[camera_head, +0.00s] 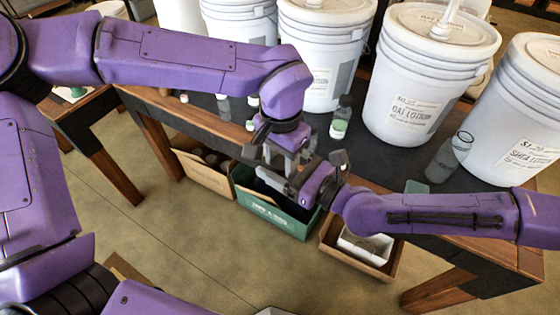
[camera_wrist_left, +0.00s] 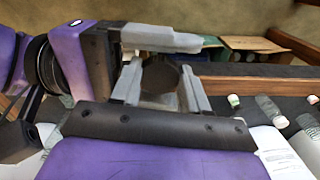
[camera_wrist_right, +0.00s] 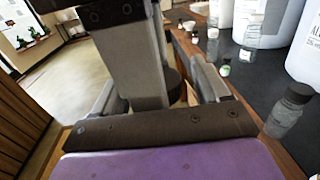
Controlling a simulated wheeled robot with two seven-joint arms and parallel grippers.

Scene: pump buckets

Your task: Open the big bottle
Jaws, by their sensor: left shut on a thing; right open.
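My left gripper (camera_wrist_left: 160,88) is shut on a bottle, whose round dark cap (camera_wrist_left: 168,78) shows between its fingers in the left wrist view. Most of the bottle's body is hidden by the fingers and palm. In the right wrist view the dark cap (camera_wrist_right: 174,86) shows beyond the left gripper's grey parts. My right gripper (camera_wrist_right: 158,92) is open, its fingers on either side of the cap area; I cannot tell whether they touch it. In the head view the left gripper (camera_head: 285,150) and right gripper (camera_head: 305,180) meet in front of the table edge, hiding the bottle.
Several white buckets (camera_head: 410,75) stand on the dark tabletop (camera_head: 385,170). A green crate (camera_head: 270,213) and cardboard boxes (camera_head: 200,170) sit below. Floor is open in front.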

